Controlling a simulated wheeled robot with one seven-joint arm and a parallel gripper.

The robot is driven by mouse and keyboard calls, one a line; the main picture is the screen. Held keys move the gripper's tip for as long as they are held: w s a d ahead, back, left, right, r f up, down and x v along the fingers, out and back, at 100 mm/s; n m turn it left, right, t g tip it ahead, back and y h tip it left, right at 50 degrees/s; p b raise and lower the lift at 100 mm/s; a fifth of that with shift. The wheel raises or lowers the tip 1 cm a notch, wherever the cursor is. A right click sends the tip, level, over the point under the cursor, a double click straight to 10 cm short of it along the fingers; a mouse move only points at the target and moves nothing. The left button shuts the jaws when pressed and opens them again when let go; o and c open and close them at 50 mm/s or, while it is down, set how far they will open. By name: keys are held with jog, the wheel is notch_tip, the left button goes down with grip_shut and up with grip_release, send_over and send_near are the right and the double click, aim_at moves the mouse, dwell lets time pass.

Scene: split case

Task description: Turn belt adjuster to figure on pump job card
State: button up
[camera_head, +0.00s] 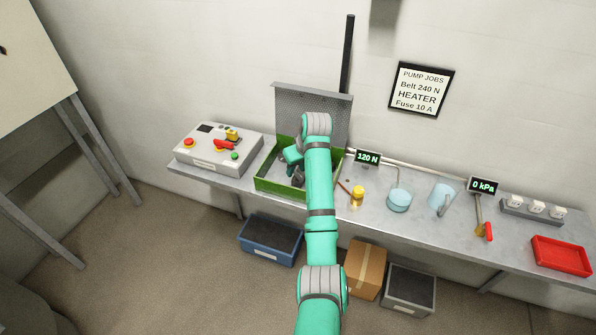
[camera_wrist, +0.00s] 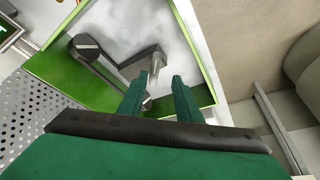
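The pump job card (camera_head: 421,90) on the wall reads "PUMP JOBS, Belt 240 N, HEATER, Fuse 10 A". A small display (camera_head: 367,157) by the green case reads 120 N. The open green case (camera_head: 268,187) stands on the bench, partly hidden by my arm. In the wrist view, a dark grey round pulley-like part (camera_wrist: 86,46) and a grey bent arm with an upright end (camera_wrist: 147,58) show inside it. I cannot tell for sure which is the belt adjuster. My gripper (camera_wrist: 160,82) is open above the case, its fingers apart near the bent arm; contact is unclear.
The perforated lid (camera_head: 285,103) stands up behind the case. A control box (camera_head: 215,150) with red, yellow and green parts is left of it.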

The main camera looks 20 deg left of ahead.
aim_at(297, 174)
jog(key=shift+w+d+f, duration=0.1)
jog(key=shift+w+f, duration=0.2)
jog(key=shift+f, duration=0.3)
jog(key=shift+w+f, duration=0.3)
jog(key=shift+f, duration=0.25)
jog(key=shift+c, duration=0.7)
grip_shut()
jog(key=shift+w+d, duration=0.1)
